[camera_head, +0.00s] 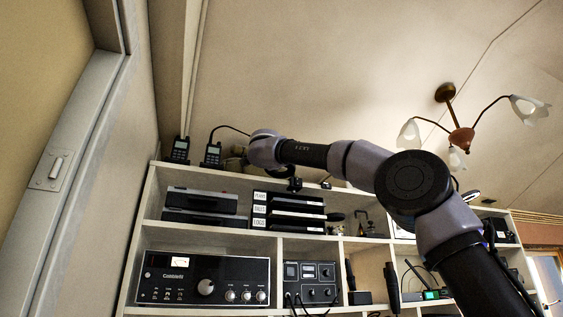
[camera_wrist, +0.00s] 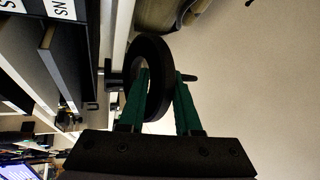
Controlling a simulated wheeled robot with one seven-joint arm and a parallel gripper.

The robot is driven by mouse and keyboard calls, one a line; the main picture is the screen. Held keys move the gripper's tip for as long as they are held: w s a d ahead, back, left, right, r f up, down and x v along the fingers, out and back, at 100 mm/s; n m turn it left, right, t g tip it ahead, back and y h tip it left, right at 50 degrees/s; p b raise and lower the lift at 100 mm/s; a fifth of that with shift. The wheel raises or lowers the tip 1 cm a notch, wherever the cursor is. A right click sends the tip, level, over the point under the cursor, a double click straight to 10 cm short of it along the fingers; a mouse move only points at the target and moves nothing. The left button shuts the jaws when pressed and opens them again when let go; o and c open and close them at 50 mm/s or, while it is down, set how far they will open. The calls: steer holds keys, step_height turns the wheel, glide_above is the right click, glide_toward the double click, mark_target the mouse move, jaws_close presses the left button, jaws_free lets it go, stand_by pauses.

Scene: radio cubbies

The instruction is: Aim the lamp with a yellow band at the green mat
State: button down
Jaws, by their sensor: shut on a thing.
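In the wrist view my gripper (camera_wrist: 163,80), with green fingers, is shut on a black ring-shaped thing (camera_wrist: 158,52). The ring stands edge-on beside a shelf edge, its rim between the fingertips. It may be a lamp's head, but I cannot tell. No yellow band shows on it. I cannot make out the green mat in either view. In the head view my arm reaches left over the top of the shelves, and the gripper's fingers cannot be made out there.
A white cubby shelf (camera_head: 208,231) holds a large radio (camera_head: 203,279), labelled black trays (camera_head: 288,210) and smaller devices. Two handheld radios (camera_head: 213,153) stand on its top at the left. A ceiling lamp (camera_head: 461,138) hangs at the right. A wall and door frame are at the left.

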steer(key=shift+w+a+m+h, duration=0.2)
steer(key=shift+a+m+h, duration=0.1)
steer(key=shift+a+h, duration=0.25)
steer(key=shift+w+a+m+h, duration=0.15)
steer(key=shift+a+m+h, duration=0.15)
steer(key=shift+h, duration=0.35)
steer(key=shift+f, duration=0.15)
steer(key=c, duration=0.6)
jaws_free()
steer(key=shift+a, duration=0.15)
steer(key=shift+s, duration=0.15)
steer(key=v, duration=1)
steer(key=shift+s, duration=0.3)
